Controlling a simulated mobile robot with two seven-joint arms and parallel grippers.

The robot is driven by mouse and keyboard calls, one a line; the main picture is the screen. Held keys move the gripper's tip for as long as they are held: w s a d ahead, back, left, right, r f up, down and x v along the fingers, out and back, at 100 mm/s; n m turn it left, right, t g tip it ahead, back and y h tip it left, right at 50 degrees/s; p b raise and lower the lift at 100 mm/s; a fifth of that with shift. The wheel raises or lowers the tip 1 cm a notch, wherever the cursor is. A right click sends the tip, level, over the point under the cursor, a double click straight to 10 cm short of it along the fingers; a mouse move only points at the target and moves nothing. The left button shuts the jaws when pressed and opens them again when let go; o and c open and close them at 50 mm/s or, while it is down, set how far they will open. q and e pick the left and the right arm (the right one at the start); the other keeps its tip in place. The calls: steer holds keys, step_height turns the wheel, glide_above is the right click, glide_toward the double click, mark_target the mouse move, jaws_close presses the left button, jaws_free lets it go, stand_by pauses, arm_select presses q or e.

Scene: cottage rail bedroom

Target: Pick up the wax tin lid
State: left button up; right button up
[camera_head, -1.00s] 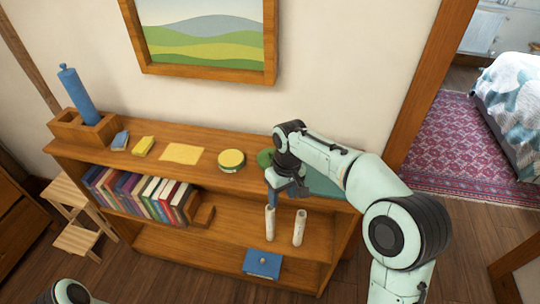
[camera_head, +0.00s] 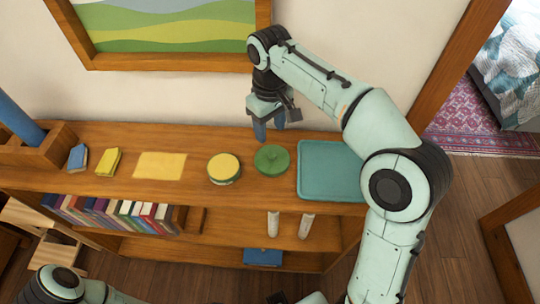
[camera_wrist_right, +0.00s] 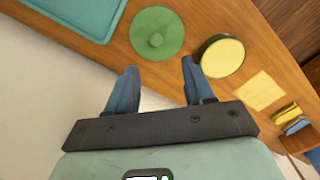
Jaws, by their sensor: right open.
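The wax tin lid, a green disc with a small knob (camera_head: 272,160), lies flat on the shelf top (camera_head: 322,212). In the right wrist view the lid (camera_wrist_right: 157,33) lies beyond the fingertips, roughly in line with the gap between them. The round wax tin (camera_head: 224,168), yellow on top, stands just left of the lid in the head view. My right gripper (camera_head: 269,134) is open and empty, with blue fingers pointing down, above and behind the lid. In the right wrist view both fingers of the gripper (camera_wrist_right: 159,70) are spread apart. My left gripper is out of view.
A teal tray (camera_head: 332,170) lies right of the lid. A yellow sheet (camera_head: 160,166), a yellow block (camera_head: 108,162) and a blue block (camera_head: 77,158) lie further left. The wall with a framed picture (camera_head: 165,62) rises behind. Books (camera_head: 120,213) stand below.

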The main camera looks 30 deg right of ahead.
glide_above(273, 153)
steer(key=f, duration=0.4)
steer(key=shift+w+a+f+b, duration=0.15)
steer(key=shift+a+f+b, duration=0.1)
steer(key=shift+a+b, duration=0.15)
steer(key=f, duration=0.3)
steer(key=f+b, duration=0.1)
steer(key=f, duration=0.1)
steer(key=shift+d+f, duration=0.1)
steer(key=shift+d, duration=0.25)
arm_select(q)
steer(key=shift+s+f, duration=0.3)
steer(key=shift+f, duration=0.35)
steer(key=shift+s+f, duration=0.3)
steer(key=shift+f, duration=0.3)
arm_select(e)
jaws_close()
